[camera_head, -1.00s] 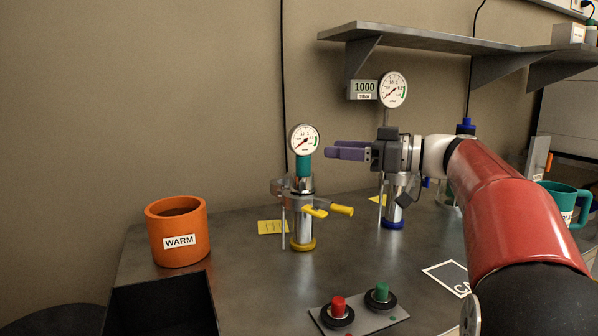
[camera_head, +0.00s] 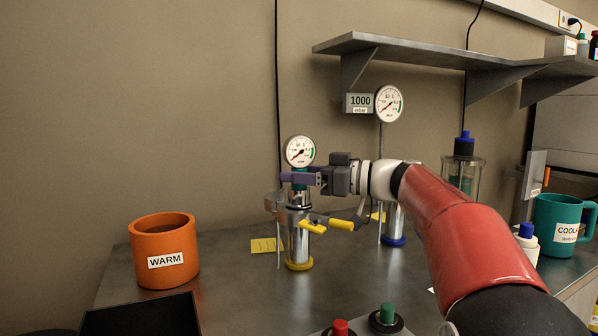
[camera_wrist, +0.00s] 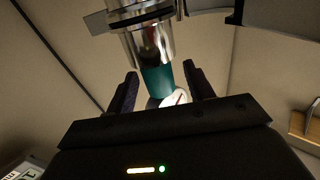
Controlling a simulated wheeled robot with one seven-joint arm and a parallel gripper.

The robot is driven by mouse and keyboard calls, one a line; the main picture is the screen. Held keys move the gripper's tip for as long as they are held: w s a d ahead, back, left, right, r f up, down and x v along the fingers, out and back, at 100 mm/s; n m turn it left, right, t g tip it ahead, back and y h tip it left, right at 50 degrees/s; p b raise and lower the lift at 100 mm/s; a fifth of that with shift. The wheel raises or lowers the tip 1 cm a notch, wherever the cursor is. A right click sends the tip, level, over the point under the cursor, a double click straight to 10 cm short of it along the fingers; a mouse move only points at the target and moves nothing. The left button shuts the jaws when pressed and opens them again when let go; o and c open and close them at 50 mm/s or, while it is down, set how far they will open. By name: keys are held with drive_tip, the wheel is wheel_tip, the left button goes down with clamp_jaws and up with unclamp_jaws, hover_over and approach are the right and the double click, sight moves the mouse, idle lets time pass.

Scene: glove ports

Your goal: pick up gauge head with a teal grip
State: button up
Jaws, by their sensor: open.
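The gauge head (camera_head: 300,151) is a round white dial on a teal grip (camera_head: 299,186), upright on top of a metal cylinder (camera_head: 299,240) with a yellow base ring. My gripper (camera_head: 297,179) is at the height of the teal grip, its purple fingers reaching across it from the right and hiding part of it. In the wrist view the teal grip (camera_wrist: 157,82) lies between the two dark fingers, with gaps on both sides. The dial (camera_wrist: 174,99) shows partly behind my gripper's body. My gripper is open and holds nothing.
A second dial (camera_head: 389,103) stands on a blue-based cylinder (camera_head: 394,226) behind my arm. Yellow handles (camera_head: 341,225) stick out below my gripper. An orange WARM pot (camera_head: 164,251) is at left, a teal mug (camera_head: 562,225) at right. A shelf (camera_head: 430,50) hangs above.

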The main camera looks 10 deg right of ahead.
drive_tip(key=shift+w+a, duration=0.15)
drive_tip(key=shift+a, duration=0.05)
clamp_jaws()
idle(0.4)
